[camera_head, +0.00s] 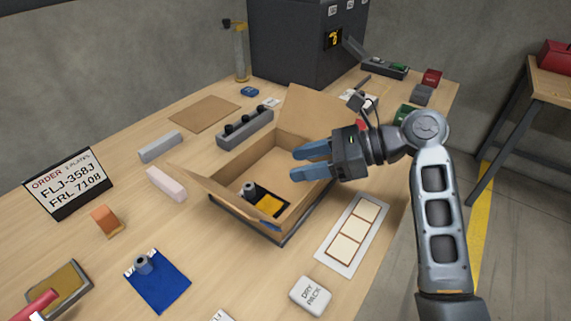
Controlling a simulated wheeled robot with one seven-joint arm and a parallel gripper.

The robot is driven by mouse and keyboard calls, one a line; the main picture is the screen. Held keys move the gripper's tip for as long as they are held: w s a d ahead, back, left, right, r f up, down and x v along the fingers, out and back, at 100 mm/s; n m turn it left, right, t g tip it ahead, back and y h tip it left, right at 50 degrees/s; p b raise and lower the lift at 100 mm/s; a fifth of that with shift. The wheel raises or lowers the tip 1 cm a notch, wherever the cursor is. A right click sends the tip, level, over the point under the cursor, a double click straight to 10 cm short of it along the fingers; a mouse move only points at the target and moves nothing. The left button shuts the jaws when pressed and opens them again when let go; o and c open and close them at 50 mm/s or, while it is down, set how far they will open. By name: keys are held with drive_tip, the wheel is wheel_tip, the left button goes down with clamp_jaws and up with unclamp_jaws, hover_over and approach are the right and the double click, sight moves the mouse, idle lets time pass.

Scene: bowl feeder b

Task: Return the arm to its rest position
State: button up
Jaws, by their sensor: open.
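My gripper (295,163) has two blue fingers, spread apart with nothing between them. It is above the right side of an open cardboard box (207,184), pointing left. My arm rises from the lower right, bends at the elbow and reaches left over the table. Inside the box lie a black and yellow item (269,206) and a small grey cylindrical part (249,188). The gripper hides part of the box's right side.
The wooden table (115,262) holds an order sign (68,183), a blue mat (157,280), a white dry pack (310,295), a label sheet (353,235) and a grey rack (245,129). A dark machine (295,45) stands behind. Open floor lies to the right.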

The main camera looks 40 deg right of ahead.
drive_tip(key=shift+s+d+r, duration=0.15)
drive_tip(key=shift+s+d, duration=0.1)
idle(0.4)
